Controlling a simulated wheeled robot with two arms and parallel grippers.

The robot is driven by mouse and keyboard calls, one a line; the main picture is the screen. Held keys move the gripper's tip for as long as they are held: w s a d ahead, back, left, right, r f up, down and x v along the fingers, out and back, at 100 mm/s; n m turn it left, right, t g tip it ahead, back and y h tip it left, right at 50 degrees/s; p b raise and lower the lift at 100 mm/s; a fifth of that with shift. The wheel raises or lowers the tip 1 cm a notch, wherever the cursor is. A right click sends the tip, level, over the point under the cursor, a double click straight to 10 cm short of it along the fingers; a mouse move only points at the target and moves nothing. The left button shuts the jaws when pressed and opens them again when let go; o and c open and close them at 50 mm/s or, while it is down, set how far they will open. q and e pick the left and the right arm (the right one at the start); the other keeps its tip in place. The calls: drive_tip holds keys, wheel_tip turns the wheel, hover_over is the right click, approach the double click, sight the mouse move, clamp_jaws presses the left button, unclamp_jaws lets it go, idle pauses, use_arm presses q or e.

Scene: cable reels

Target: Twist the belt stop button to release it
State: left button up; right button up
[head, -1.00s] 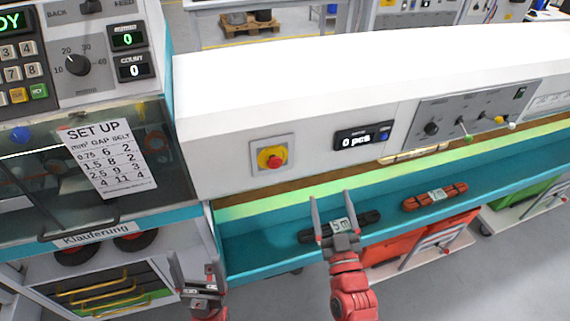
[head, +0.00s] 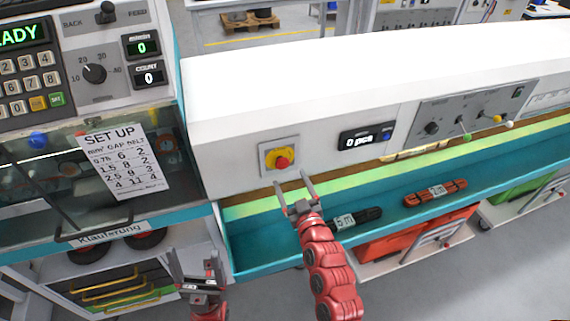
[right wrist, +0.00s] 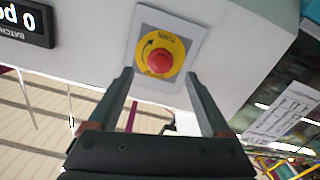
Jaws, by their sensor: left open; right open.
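The belt stop button (head: 283,162) is a red knob on a yellow round plate, set on a grey square on the white machine front. It also shows in the right wrist view (right wrist: 159,62), upper middle, with a curved arrow and lettering on the yellow. My right gripper (head: 293,180) is open just below the button in the head view. In the right wrist view its two fingers (right wrist: 158,85) point toward the button, one on each side, with nothing between them. My left gripper (head: 196,262) is open and empty at the lower left, away from the button.
A counter display (head: 364,139) sits right of the button. A teal tray (head: 260,250) below holds a black cable bundle (head: 358,218) and a red one (head: 436,193). A set-up sheet (head: 124,160) hangs on the clear cover at left. Red bins stand under the tray.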

sight(284, 166)
drive_tip(key=p+x, duration=0.1)
drive_tip(key=x, duration=0.4)
drive_tip(key=shift+s+a+r, duration=0.1)
drive_tip(key=shift+w, duration=0.4)
clamp_jaws()
